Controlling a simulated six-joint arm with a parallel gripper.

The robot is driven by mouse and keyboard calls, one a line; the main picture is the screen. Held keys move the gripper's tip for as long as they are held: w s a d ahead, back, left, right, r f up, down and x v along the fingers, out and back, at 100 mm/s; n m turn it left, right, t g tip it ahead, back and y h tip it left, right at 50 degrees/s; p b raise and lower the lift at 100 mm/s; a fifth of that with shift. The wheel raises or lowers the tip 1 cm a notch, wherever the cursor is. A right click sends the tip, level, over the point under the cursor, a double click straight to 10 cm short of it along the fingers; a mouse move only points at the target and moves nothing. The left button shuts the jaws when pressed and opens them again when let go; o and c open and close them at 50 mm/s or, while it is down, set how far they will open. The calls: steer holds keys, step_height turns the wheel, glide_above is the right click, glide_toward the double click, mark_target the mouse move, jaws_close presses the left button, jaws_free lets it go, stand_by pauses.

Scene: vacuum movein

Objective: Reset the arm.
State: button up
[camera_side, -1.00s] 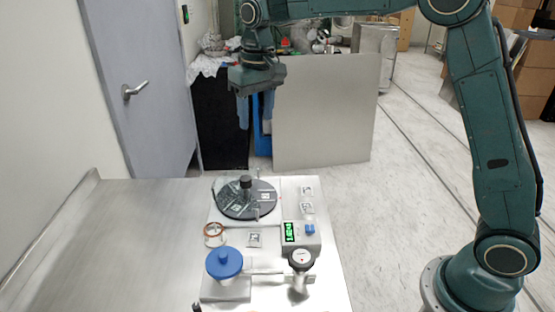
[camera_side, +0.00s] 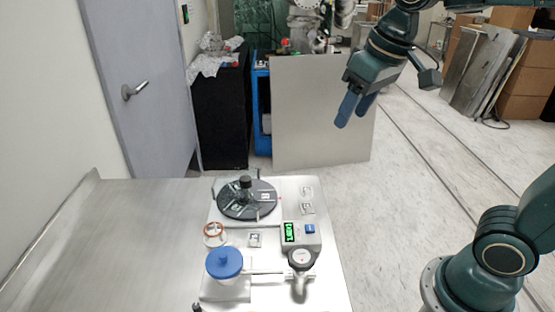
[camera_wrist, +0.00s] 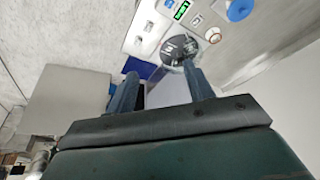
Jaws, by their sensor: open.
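My gripper (camera_side: 354,108) is in the air at the upper right of the side view, past the far edge of the bench and in front of the grey panel. Its two blue fingers point down and to the left. They stand apart with nothing between them. In the wrist view my gripper (camera_wrist: 158,85) shows its two fingers spread and empty. The bench (camera_side: 130,235) and its equipment lie well away from the fingers.
The bench holds a dark round plate (camera_side: 262,206), a small box with a green display (camera_side: 313,243), a blue-lidded container (camera_side: 224,263) and a round gauge (camera_side: 301,259). The grey panel (camera_side: 310,120) stands behind the bench. Boxes and leaning boards (camera_side: 490,75) are at the back right.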

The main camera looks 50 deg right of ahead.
steer(key=s+d+f+t, duration=0.1)
steer(key=s+f, duration=0.4)
steer(key=s, duration=0.6)
steer(key=shift+t, duration=0.4)
